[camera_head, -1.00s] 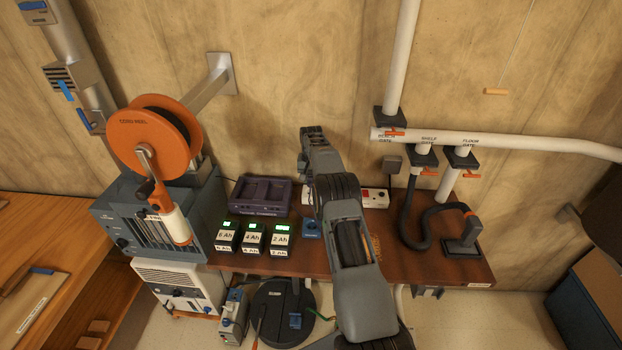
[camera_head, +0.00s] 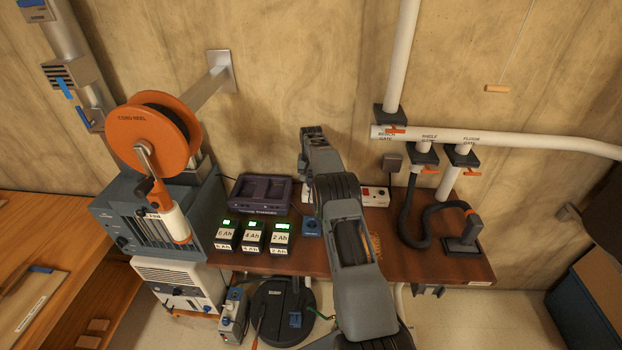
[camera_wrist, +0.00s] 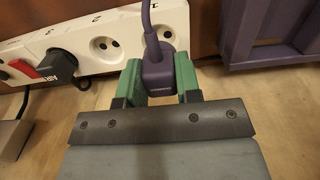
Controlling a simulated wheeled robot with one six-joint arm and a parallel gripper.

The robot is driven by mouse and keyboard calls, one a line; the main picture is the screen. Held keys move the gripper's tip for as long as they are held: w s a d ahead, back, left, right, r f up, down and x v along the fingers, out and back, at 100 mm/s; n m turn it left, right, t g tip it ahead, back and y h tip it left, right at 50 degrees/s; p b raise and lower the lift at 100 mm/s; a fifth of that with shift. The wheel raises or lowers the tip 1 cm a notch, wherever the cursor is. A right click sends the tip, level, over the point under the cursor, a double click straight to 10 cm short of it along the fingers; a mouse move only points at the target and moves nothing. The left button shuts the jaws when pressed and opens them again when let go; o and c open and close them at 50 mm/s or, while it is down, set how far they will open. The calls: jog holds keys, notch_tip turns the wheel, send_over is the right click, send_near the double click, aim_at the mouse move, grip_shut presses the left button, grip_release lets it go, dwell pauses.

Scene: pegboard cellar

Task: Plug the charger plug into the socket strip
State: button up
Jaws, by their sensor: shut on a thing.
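The purple charger plug (camera_wrist: 154,75), with its purple cord rising from it, is between the green fingers of my gripper (camera_wrist: 160,80) in the wrist view. My gripper is shut on it. The white socket strip (camera_wrist: 81,20) lies just behind the plug; it also shows in the head view (camera_head: 376,197), partly behind my arm. The plug is in front of the strip's right-hand socket, marked 1, and partly covers it. I cannot tell whether they touch; the plug's pins are hidden. The socket to its left is empty. In the head view my arm hides the fingertips.
A black plug (camera_wrist: 62,66) sits in the strip beside a red switch (camera_wrist: 22,68). The purple charger (camera_head: 259,195) stands left of my arm, with several batteries (camera_head: 254,238) in front of it. A black hose (camera_head: 412,225) curves at the right of the bench.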

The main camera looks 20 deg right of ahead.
jog(key=shift+s+f+b, duration=0.1)
jog(key=shift+f+b, duration=1.25)
jog(key=shift+f, duration=0.55)
dwell(3.3)
dwell(0.4)
jog(key=o, duration=1.6)
jog(key=shift+r, duration=0.15)
jog(key=shift+r, duration=0.1)
jog(key=shift+r+p, duration=2.15)
jog(key=shift+r, duration=1.3)
